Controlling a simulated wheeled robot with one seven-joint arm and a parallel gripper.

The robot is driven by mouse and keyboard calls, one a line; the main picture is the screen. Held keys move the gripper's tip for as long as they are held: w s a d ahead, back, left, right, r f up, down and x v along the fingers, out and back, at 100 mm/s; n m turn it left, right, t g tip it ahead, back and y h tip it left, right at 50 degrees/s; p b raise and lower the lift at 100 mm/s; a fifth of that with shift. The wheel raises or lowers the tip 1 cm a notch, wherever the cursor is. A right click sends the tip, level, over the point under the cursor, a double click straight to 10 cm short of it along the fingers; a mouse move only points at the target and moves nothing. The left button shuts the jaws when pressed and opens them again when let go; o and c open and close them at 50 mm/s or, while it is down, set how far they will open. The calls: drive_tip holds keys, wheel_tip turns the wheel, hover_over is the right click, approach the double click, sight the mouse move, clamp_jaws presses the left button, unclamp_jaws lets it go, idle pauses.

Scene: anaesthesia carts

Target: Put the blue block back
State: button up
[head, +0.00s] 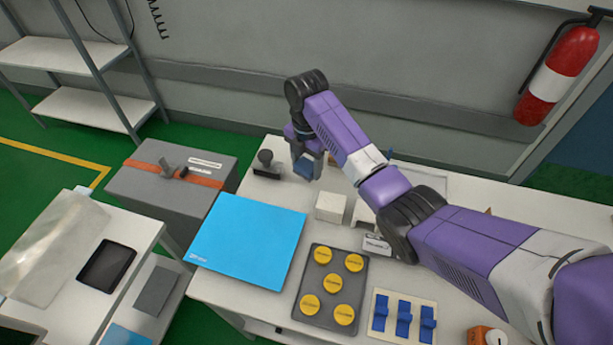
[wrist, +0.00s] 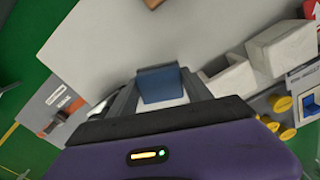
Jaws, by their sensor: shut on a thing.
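My gripper (head: 306,160) is shut on a blue block (head: 303,167), above the far left part of the white table (head: 215,283). In the wrist view the blue block (wrist: 162,87) sits between the two fingers of my gripper (wrist: 160,95). A white holder (head: 383,328) with several blue pieces (head: 404,318) lies at the table's front, well apart from my gripper. A flat blue mat (head: 248,240) lies nearer than my gripper, to its left. Whether the held block touches the table is hard to tell.
A black stamp-like object (head: 266,164) stands just left of my gripper. A white box (head: 331,207) is close on its right. A dark tray with several yellow discs (head: 325,283) lies in front. A grey case (head: 172,185) stands left of the table.

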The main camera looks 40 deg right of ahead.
sight(307, 183)
drive_tip(key=shift+f, duration=2.5)
drive_tip(key=shift+f, duration=0.15)
drive_tip(key=o, duration=1.3)
wheel_tip(307, 183, up, 12)
drive_tip(key=shift+r, duration=0.2)
